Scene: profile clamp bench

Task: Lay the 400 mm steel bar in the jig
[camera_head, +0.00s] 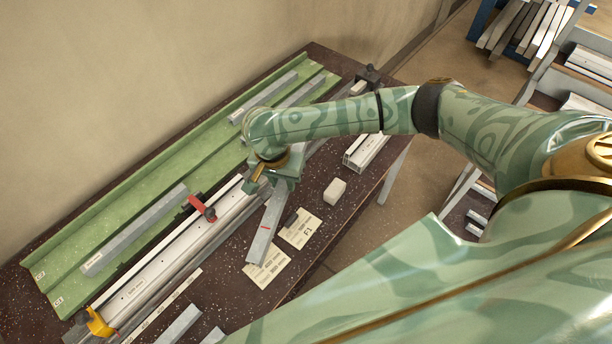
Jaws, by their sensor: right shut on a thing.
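My right gripper (272,178) is shut on a grey bar (266,226) with a thin red mark across it. The bar slants toward the front of the bench, crosswise to the jig, and its near end overlaps a paper card. I cannot tell how high it is above the bench, nor read its length. The jig (150,284) is a long pale rail with a red lever (203,208) and a yellow end piece (98,323); my right arm hides part of its far half. My left gripper is not in view.
A green tray (85,226) behind the jig holds several grey bars (135,230). Paper cards (300,229), a white block (335,191) and pale profiles (366,151) lie on the dark bench (235,294). More bar pieces (180,325) lie at the near end.

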